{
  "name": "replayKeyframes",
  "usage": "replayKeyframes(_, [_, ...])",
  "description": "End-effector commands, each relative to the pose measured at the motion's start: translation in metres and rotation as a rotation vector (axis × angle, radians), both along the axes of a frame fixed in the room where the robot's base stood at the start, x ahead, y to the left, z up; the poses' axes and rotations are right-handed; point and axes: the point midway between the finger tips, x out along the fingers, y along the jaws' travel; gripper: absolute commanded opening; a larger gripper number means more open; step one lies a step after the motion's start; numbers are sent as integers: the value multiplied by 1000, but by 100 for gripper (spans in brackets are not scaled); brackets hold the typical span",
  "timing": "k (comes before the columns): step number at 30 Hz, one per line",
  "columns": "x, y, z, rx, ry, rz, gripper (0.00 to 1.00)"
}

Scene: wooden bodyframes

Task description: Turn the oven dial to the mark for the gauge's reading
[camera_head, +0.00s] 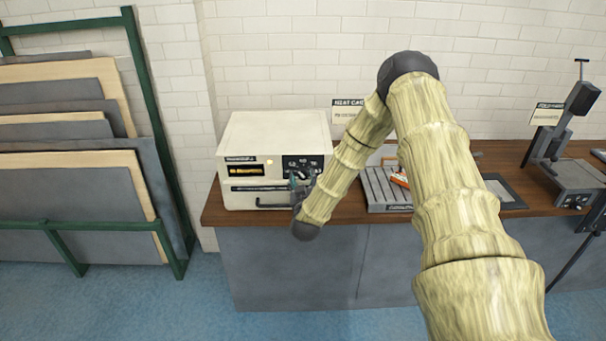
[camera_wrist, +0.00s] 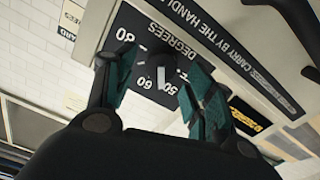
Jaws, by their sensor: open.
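The cream oven (camera_head: 275,132) stands on the left of the wooden bench. Its dark dial (camera_wrist: 162,62) shows in the wrist view with a pale pointer on a black panel. The figures 80, 60 and 50 are readable; the pointer lies near the 50 and 60 figures. My gripper (camera_wrist: 157,72) is open, its green-padded fingers on either side of the dial; contact cannot be told. In the head view my gripper (camera_head: 299,183) is at the oven's front, partly hidden by my arm. An amber display (camera_head: 244,170) is on the oven front, its text too small to read.
A dark handle (camera_head: 270,205) crosses the lower oven front. A slotted grey tray (camera_head: 377,190) with an orange-handled item (camera_head: 400,180) sits to the right of the oven. A clamp-like machine (camera_head: 565,150) stands far right. A green rack (camera_head: 150,110) of sheets is left.

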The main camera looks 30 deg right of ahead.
Motion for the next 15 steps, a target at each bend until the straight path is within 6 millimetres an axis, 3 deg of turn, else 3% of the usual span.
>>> replayKeyframes(6, [17, -11, 1, -1, -1, 0, 54])
replayKeyframes(15, [20, -12, 0, 1, 0, 1, 54])
